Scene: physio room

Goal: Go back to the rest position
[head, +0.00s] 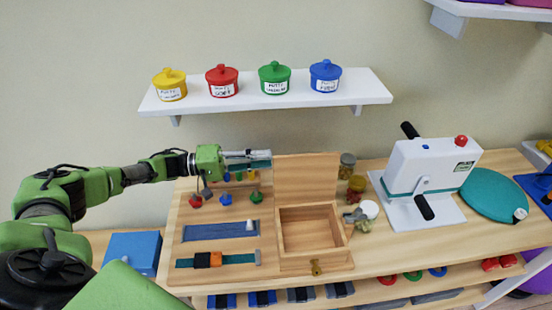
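My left gripper (262,155) reaches in from the left, with its green wrist and grey fingers pointing right. It is above the back of the wooden activity board (217,213), beside the raised lid (306,172) of the wooden box. I see no object in its fingers, but they show side-on and their gap cannot be made out. A teal strip shows just behind and below the fingers. My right gripper is not in view.
The wooden box (279,232) stands open and looks empty. Small jars (347,166) and a white hand-crank device (428,170) stand to its right. Colored pegs (225,198) and straps are on the board. A shelf (345,94) with lidded pots is above. A blue box (132,252) lies at left.

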